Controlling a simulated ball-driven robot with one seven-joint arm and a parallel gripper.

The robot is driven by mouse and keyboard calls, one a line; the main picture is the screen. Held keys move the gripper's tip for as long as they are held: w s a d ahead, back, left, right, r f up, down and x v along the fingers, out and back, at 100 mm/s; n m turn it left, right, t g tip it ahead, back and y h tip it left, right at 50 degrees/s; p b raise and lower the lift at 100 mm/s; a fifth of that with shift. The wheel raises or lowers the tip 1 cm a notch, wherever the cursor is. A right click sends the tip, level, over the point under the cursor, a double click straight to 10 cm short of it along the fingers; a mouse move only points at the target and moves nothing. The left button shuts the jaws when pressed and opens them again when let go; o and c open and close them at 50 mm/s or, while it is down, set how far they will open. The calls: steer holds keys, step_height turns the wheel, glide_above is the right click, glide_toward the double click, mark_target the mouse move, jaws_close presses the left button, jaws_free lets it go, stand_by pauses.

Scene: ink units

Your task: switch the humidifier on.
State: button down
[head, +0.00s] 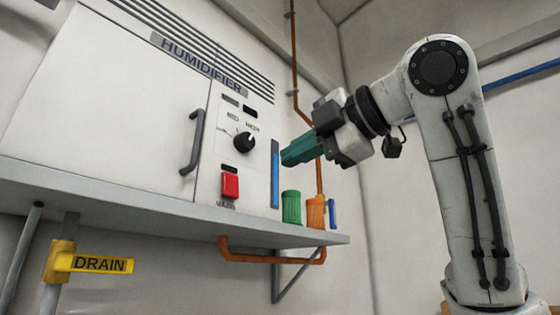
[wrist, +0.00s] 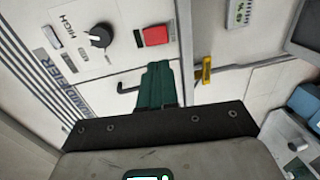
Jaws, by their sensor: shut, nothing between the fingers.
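The humidifier (head: 120,95) is a white cabinet on a shelf, with its name above the door. Its panel carries a red rocker switch (head: 230,186) with a label below, partly legible as MAINS. Above it is a black knob (head: 244,141) with HIGH marked at its upper right. The wrist view shows the red switch (wrist: 156,35) beyond my fingertips and the knob (wrist: 101,35) to its left. My gripper (head: 287,157) has teal fingers, shut and empty, in front of the panel's right side, apart from it. The fingers show in the wrist view (wrist: 160,68) too.
A dark door handle (head: 193,142) sticks out left of the panel. Green (head: 291,207) and orange (head: 316,211) containers stand on the shelf (head: 130,200) below my gripper. A yellow DRAIN tag (head: 100,264) hangs underneath. An orange pipe (head: 295,60) runs up the wall.

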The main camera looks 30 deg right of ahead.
mark_target(232, 190)
steer(key=p+x, duration=0.4)
steer(key=x, duration=0.7)
steer(key=shift+w+a, duration=0.1)
steer(key=shift+w, duration=0.25)
steer(key=shift+w+a+f+p, duration=0.15)
steer(key=shift+w+p, duration=0.15)
steer(key=shift+w, duration=0.15)
steer(key=shift+s+f, duration=0.1)
